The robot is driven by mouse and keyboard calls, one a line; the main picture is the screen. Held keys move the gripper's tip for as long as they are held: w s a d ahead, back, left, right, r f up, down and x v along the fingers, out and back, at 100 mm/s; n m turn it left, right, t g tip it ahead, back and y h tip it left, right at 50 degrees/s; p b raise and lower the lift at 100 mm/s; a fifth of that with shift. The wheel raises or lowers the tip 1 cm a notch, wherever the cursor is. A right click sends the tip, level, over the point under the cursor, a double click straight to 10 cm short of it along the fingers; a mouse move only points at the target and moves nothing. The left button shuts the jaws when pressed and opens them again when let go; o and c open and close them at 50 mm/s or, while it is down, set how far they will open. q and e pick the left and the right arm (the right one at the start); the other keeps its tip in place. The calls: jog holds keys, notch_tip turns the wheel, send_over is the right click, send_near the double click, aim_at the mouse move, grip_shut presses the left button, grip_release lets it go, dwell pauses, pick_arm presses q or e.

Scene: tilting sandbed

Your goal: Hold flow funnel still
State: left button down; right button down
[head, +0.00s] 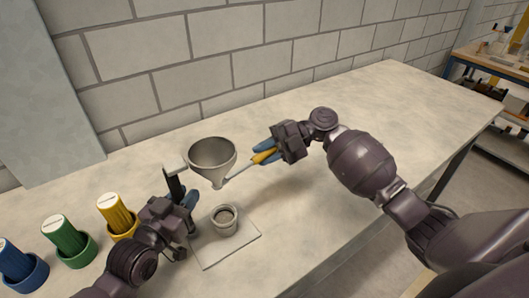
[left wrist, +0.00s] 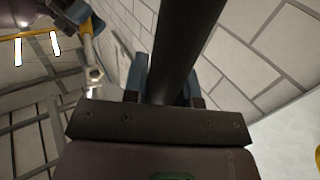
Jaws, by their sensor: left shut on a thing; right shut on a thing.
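The grey metal flow funnel (head: 212,154) is upright with its wide mouth up, beside the top of a dark post (head: 175,187) with a light block on it. My left gripper (head: 186,202) is shut on this post below the funnel. The left wrist view shows the dark post (left wrist: 188,40) between the blue fingers (left wrist: 165,82). My right gripper (head: 264,152) is shut on a yellow handle (head: 263,156) with a thin grey shaft (head: 238,168) that reaches toward the funnel's spout. I cannot tell whether the shaft touches the spout.
A small grey cup (head: 224,221) stands on a pale square plate (head: 238,250) below the funnel. Blue (head: 14,259), green (head: 62,236) and yellow (head: 115,212) ribbed containers stand at the left. The right part of the table (head: 385,100) is clear, and a block wall (head: 220,45) runs behind it.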

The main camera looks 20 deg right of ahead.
jog(key=shift+w+a+n+g, duration=0.3)
jog(key=shift+w+n+g, duration=0.25)
jog(key=shift+g, duration=0.25)
jog(key=shift+w+a+n+g, duration=0.3)
jog(key=shift+w+n+g, duration=0.2)
jog(key=shift+g, duration=0.3)
jog(key=shift+s, duration=0.1)
jog(key=c, duration=1)
grip_release()
jog(key=v, duration=1.2)
jog(key=shift+r, duration=0.3)
pick_arm(q)
jog(key=c, duration=0.8)
grip_release()
